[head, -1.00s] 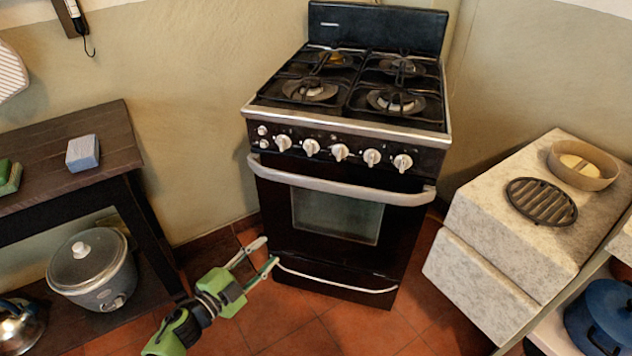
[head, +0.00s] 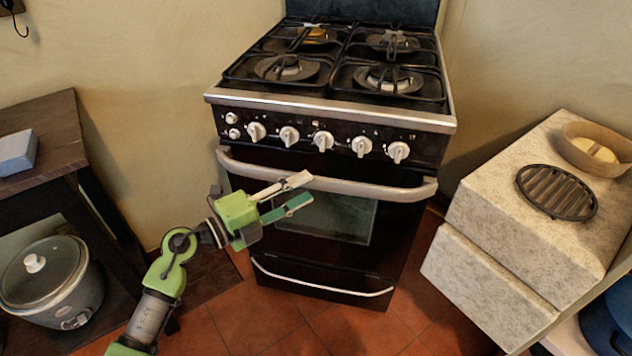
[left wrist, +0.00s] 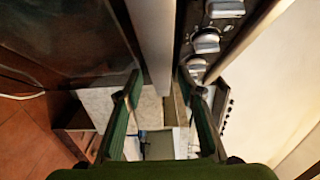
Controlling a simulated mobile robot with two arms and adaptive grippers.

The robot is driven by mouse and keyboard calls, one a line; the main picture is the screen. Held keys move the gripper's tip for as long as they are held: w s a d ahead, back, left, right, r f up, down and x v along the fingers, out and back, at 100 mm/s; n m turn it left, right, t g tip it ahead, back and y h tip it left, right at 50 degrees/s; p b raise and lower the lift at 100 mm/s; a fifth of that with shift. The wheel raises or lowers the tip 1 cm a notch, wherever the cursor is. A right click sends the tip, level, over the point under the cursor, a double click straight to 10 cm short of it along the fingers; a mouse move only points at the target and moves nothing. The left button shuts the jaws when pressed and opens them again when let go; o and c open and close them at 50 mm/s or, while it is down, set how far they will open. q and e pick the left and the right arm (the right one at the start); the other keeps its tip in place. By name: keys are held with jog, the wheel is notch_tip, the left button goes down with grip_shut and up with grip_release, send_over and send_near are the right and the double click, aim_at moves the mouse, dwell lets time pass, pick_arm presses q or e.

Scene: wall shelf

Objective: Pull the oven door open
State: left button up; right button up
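The black oven stands in the middle of the head view, and its door (head: 400,222) is shut. A pale curved handle (head: 375,187) runs across the top of the door; in the left wrist view it is a light bar (left wrist: 154,45). My left gripper (head: 302,190) is in front of the door by the left half of the handle, its fingers open. In the left wrist view the open fingers (left wrist: 160,98) lie either side of the line of the handle. I cannot tell whether they touch it. My right gripper is not in view.
White knobs (head: 322,141) line the panel just above the handle. A pale stone block (head: 500,235) with a round grate (head: 557,191) stands close on the right. A dark wooden table (head: 60,115) with a rice cooker (head: 50,282) below is on the left. Tiled floor (head: 255,315) lies free in front.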

aim_at(313, 185)
pick_arm(q)
jog(key=shift+x, duration=2.3)
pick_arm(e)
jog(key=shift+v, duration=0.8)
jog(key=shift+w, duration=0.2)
pick_arm(q)
grip_shut()
jog(key=shift+f+b, duration=0.15)
jog(key=shift+b, duration=0.15)
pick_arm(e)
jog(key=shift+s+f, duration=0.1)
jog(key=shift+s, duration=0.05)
